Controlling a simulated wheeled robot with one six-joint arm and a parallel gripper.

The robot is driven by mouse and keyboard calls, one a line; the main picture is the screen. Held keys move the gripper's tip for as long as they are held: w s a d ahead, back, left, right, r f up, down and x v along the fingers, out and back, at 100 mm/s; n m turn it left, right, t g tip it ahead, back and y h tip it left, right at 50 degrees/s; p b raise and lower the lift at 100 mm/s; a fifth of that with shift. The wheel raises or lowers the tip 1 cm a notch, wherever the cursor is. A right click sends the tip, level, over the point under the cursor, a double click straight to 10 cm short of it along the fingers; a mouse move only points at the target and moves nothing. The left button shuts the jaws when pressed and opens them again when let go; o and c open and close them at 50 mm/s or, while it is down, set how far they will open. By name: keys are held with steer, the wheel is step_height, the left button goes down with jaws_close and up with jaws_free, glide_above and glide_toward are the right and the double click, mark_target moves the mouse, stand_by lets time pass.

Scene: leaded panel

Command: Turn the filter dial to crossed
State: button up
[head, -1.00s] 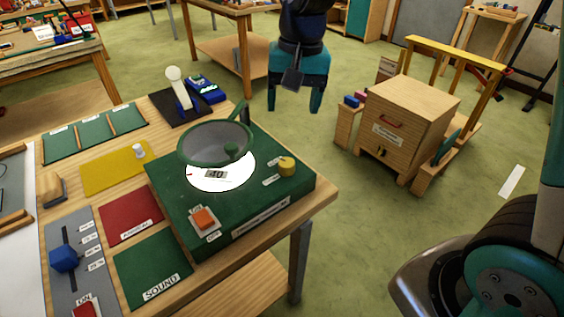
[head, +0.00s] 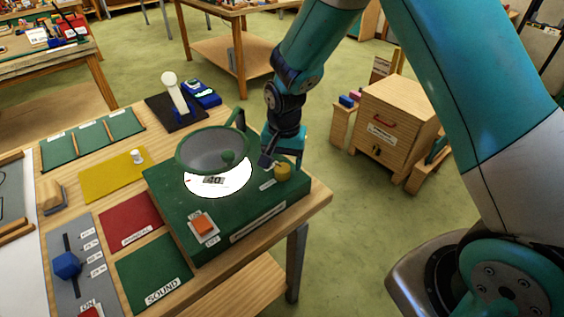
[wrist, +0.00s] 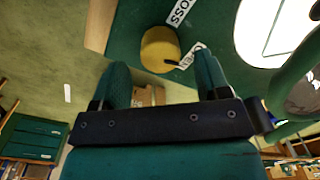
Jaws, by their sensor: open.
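The filter dial is a yellow knob (head: 282,173) on the right end of the green panel box (head: 262,203). In the wrist view the dial (wrist: 158,48) lies just beyond my fingertips, roughly centred between them. A white label reading "CROSS…" (wrist: 181,12) and one that seems to read "OPEN" (wrist: 193,55) sit beside it. A small dark mark at the dial's edge faces the "OPEN" label. My gripper (head: 285,160) is open and empty, above and behind the dial in the head view. Its two fingers (wrist: 162,74) show apart in the wrist view.
An orange switch (head: 204,224) sits at the box's front. The table ends just right of the box, with open floor beyond.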

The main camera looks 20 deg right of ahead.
steer(key=shift+f, duration=1.1)
steer(key=c, duration=0.9)
